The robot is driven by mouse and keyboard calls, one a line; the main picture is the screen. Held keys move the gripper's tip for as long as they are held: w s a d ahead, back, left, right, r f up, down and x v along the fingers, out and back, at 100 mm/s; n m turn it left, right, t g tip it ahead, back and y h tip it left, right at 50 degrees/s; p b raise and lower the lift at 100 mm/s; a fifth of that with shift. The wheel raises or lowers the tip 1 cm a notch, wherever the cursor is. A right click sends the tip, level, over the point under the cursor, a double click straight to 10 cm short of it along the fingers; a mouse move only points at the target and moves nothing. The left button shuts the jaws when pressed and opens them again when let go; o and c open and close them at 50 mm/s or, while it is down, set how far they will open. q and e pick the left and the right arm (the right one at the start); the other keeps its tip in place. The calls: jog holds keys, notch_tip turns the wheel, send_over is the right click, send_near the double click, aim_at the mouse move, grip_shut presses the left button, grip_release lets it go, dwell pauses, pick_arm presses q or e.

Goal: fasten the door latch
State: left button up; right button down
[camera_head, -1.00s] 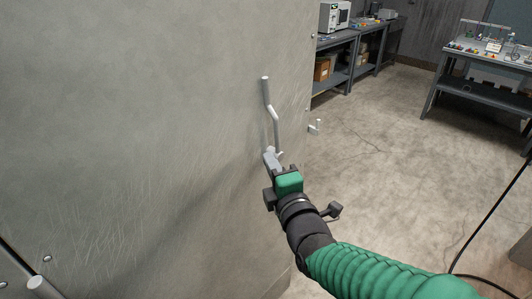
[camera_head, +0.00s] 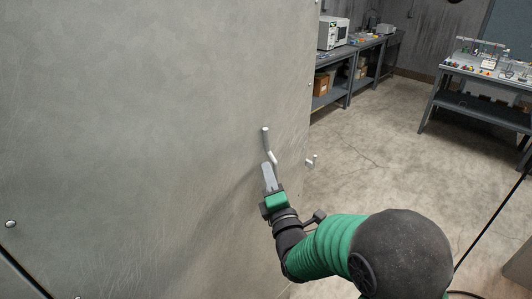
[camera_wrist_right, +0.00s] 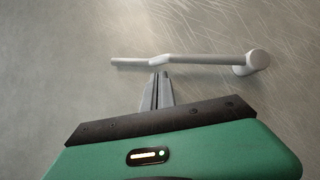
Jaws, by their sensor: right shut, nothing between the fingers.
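The door (camera_head: 130,130) is a large scratched grey metal panel filling the left of the head view. Its latch handle (camera_head: 266,141), a pale bent rod, stands upright near the right edge, its lower part hidden behind my gripper. In the right wrist view the handle (camera_wrist_right: 205,60) runs across, with a round pivot end (camera_wrist_right: 257,62) at right. A small pale catch (camera_head: 312,162) sticks out past the door edge. My right gripper (camera_head: 268,168) is shut and empty, its fingertips (camera_wrist_right: 161,76) just beside the rod near its bend; I cannot tell whether they touch. My left gripper is out of view.
Grey workbenches with a white machine (camera_head: 333,33) and boxes stand at the back. Another table (camera_head: 480,68) with small coloured parts is at far right. A black cable (camera_head: 497,217) hangs at right. The concrete floor (camera_head: 385,165) between is clear.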

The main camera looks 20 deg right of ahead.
jog(key=shift+x, duration=1.15)
jog(key=shift+f, duration=0.1)
jog(key=shift+w, duration=0.1)
